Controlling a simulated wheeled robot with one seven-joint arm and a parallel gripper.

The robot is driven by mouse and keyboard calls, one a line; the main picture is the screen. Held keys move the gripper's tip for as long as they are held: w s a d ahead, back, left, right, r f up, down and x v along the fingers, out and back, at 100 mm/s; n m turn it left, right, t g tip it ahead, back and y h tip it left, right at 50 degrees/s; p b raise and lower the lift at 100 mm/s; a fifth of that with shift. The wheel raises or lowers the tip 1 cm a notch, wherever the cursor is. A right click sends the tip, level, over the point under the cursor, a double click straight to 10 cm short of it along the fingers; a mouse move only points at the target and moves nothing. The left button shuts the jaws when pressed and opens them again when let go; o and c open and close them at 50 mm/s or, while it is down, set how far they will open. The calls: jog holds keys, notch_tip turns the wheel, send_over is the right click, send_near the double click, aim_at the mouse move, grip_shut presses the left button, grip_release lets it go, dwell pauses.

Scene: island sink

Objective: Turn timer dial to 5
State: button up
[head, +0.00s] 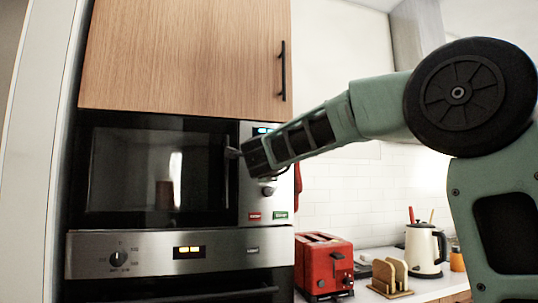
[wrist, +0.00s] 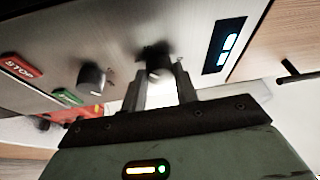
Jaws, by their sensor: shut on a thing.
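The microwave (head: 160,175) is built in under a wooden cabinet, with a steel control panel on its right side. My gripper (head: 240,153) reaches that panel from the right and hides its upper part. In the wrist view my gripper (wrist: 160,85) has its two fingers on either side of a dark round dial (wrist: 157,58), the one nearer the display, and is shut on it. A second dial (wrist: 92,78) is free beside it and shows lower on the panel in the head view (head: 267,190). Dial markings are not legible, so I cannot tell which is the timer.
A lit display (wrist: 225,45) is near the gripped dial. A red STOP button (wrist: 20,66) and a green button (wrist: 67,97) lie beyond the free dial. An oven (head: 180,252) is below. A red toaster (head: 323,265) and white kettle (head: 424,250) stand on the counter.

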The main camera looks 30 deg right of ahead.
jog(key=m+g+p, duration=0.1)
jog(key=m+p, duration=0.1)
jog(key=m, duration=0.2)
jog(key=shift+r+y+p, duration=0.1)
jog(key=shift+y+p, duration=0.2)
jog(key=shift+y, duration=0.1)
jog(key=shift+m, duration=0.3)
jog(key=o, duration=1)
jog(key=shift+c, duration=0.2)
jog(key=shift+a, duration=0.1)
jog(key=b+v, duration=0.1)
jog(key=v, duration=1.6)
jog(key=shift+r, duration=0.3)
jog(key=shift+a, duration=0.1)
